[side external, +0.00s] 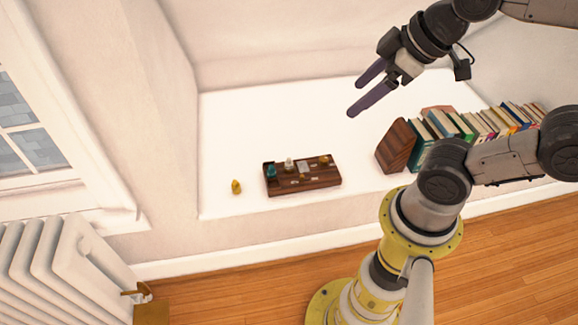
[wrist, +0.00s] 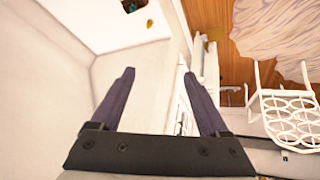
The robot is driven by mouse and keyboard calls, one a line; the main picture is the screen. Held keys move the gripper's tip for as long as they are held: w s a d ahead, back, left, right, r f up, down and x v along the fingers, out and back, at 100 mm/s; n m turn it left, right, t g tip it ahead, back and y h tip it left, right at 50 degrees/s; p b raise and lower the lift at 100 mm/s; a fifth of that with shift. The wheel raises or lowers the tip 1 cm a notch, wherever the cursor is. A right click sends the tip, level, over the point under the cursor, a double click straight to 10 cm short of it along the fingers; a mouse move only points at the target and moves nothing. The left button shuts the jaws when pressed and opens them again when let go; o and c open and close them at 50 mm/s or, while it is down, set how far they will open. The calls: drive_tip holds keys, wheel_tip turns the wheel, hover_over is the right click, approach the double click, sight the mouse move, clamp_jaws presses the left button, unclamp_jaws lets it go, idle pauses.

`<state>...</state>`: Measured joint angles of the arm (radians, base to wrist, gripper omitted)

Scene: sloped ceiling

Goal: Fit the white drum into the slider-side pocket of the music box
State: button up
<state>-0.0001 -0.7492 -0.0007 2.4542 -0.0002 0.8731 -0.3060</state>
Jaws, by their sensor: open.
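The music box (side external: 322,182) is a dark brown wooden block on the white ledge, with several small parts on top. A small white piece (side external: 289,164) stands upright at its back edge and may be the white drum; it is too small to be sure. A teal piece (side external: 270,171) is at the box's left end. I cannot make out the slider or the pockets. My gripper (side external: 357,98) has two purple fingers, apart and empty, high above and to the right of the box. The fingers also show spread in the wrist view (wrist: 159,75). Only a dark corner of the box (wrist: 133,5) shows there.
A small yellow piece (side external: 236,187) stands on the ledge left of the box; it shows in the wrist view (wrist: 149,23). A wooden bookend (side external: 396,146) and a row of books (side external: 480,125) stand at the right. The ledge between box and bookend is clear.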

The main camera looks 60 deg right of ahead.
drive_tip(key=w+d+r+n, duration=0.2)
drive_tip(key=w+r+n, duration=0.15)
drive_tip(key=w, duration=0.55)
drive_tip(key=w+d+r+n, duration=0.2)
drive_tip(key=w+n, duration=0.2)
drive_tip(key=w, duration=0.5)
drive_tip(key=w+d+f+n+g+h, duration=0.1)
drive_tip(key=w+d+f+n, duration=0.1)
drive_tip(key=w+d+f, duration=0.35)
drive_tip(key=w+d+f+n+g, duration=0.1)
drive_tip(key=w+d+f+n, duration=0.15)
drive_tip(key=w+f, duration=0.65)
drive_tip(key=m+g+y, duration=0.1)
drive_tip(key=g, duration=0.4)
hover_over(289, 159)
drive_tip(key=f, duration=4)
drive_tip(key=shift+w+d+f, duration=0.15)
drive_tip(key=shift+w+f, duration=0.05)
drive_tip(key=shift+w, duration=0.2)
drive_tip(key=shift+s+f, duration=0.15)
drive_tip(key=shift+f, duration=1.3)
drive_tip(key=shift+s+f, duration=0.15)
drive_tip(key=shift+f, duration=1.3)
drive_tip(key=shift+c, duration=0.2)
clamp_jaws()
